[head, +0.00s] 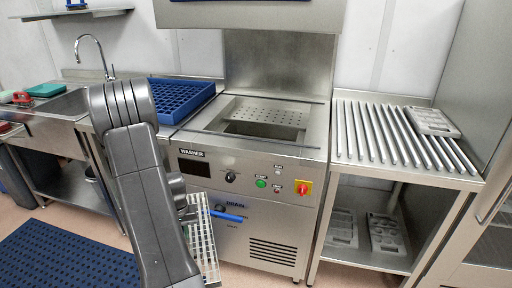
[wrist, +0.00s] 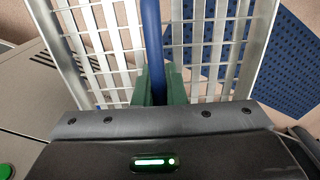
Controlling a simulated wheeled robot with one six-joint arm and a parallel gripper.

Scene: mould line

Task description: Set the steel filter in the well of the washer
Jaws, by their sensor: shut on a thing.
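The steel filter (head: 206,245) is a pale metal grid with a blue bar handle (head: 228,217). It hangs in front of the washer's lower front, partly hidden by my arm. In the wrist view, the green fingers of my gripper (wrist: 158,85) are shut on the blue bar, with the filter's frame (wrist: 68,45) on both sides of it. The washer (head: 250,170) stands in the middle of the head view with its hood raised. Its well (head: 262,129) is an open recess in the top, with a perforated plate (head: 268,112) behind it. The filter is below and left of the well.
A blue rack (head: 180,98) sits on the counter left of the washer. A roller table (head: 385,135) with a grey mould (head: 434,122) stands right. A sink (head: 68,103) is far left. A blue mat (head: 65,258) lies on the floor. The raised hood (head: 250,13) overhangs the washer.

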